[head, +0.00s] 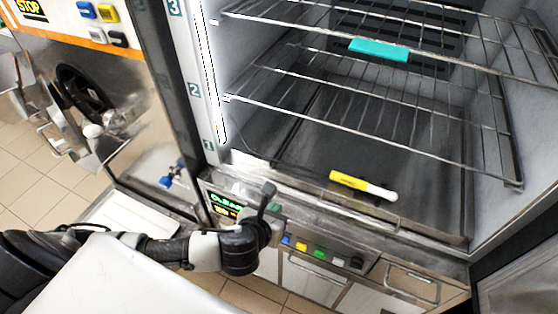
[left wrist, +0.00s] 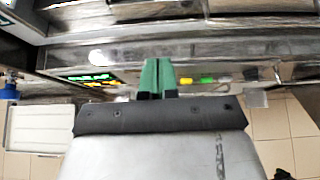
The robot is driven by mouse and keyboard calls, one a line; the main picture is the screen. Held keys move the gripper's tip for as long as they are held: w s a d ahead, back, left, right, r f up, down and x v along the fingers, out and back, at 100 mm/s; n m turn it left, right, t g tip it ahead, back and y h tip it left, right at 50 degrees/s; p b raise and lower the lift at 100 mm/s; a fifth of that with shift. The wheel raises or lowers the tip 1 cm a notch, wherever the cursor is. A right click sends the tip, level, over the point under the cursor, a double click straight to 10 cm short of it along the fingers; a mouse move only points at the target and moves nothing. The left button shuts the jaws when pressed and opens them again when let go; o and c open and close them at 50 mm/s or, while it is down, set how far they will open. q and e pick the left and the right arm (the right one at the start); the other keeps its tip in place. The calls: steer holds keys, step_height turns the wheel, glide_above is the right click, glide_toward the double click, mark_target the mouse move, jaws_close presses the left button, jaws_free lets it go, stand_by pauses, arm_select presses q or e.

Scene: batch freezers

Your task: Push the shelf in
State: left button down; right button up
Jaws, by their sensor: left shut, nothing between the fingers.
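The open cabinet holds two wire shelves in the head view. The upper shelf (head: 300,24) has a teal tag (head: 378,49) near its front. The lower shelf (head: 300,118) sits below it, over the dark cabinet floor. I cannot tell how far either shelf sticks out. My left gripper (head: 267,196) is in front of the control panel, below both shelves and apart from them. Its green fingers (left wrist: 159,77) are together and empty in the left wrist view. My right gripper is not in view.
A yellow-and-white pen-like object (head: 362,185) lies at the cabinet's front sill. The control panel (head: 318,252) has coloured buttons and a green display (head: 225,203). A machine with a round dark opening (head: 85,90) stands at left. Tiled floor (head: 40,190) shows at lower left.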

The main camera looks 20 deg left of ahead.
arm_select(q)
steer(key=p, duration=0.2)
glide_toward(298, 182)
step_height(298, 182, down, 3)
steer(key=w, duration=0.5)
steer(key=shift+f+p, duration=0.35)
steer(key=shift+p, duration=0.05)
steer(key=shift+w, duration=0.25)
steer(key=shift+w+f, duration=0.15)
steer(key=shift+w, duration=0.15)
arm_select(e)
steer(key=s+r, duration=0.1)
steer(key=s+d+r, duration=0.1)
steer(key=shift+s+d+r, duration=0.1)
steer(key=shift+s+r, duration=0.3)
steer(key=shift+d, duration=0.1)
